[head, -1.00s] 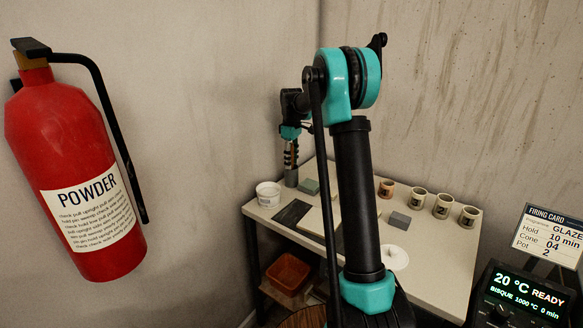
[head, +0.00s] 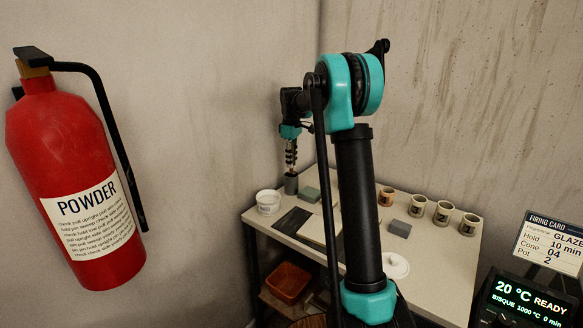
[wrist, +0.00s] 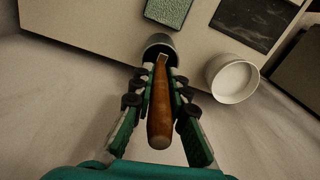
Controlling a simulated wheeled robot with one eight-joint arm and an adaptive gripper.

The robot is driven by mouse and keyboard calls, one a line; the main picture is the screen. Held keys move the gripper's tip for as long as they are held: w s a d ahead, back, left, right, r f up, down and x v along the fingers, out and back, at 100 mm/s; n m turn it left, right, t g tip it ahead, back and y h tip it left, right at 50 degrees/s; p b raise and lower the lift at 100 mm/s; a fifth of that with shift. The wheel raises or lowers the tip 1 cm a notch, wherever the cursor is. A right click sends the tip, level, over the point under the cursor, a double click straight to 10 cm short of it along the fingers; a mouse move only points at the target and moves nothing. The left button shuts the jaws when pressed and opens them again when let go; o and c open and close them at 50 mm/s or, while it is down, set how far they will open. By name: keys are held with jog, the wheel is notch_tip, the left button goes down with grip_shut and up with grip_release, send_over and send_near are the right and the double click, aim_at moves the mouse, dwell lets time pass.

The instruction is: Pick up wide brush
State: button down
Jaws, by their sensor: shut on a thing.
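The wide brush shows in the wrist view as a brown wooden handle (wrist: 160,117) lying between the fingers. My gripper (wrist: 160,75) is shut on this handle. The handle points toward the camera, and a pale patch shows near its far end. The bristles are hidden. A grey cup (wrist: 158,42) is directly beyond the fingertips, and the brush lines up with its mouth. I cannot tell whether the bristles are still inside. In the head view my gripper (head: 290,158) points down just above the grey cup (head: 291,184) at the table's back left corner.
The pale table (head: 440,262) holds a white tub (head: 268,202), a dark slab (head: 291,221), a green-grey block (head: 309,195), a grey block (head: 400,228), a white disc (head: 396,266) and several mugs (head: 443,213). A wall stands close behind. A red extinguisher (head: 70,170) hangs left.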

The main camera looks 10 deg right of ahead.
notch_tip(320, 180, up, 17)
jog(key=shift+f, duration=0.15)
dwell(1.0)
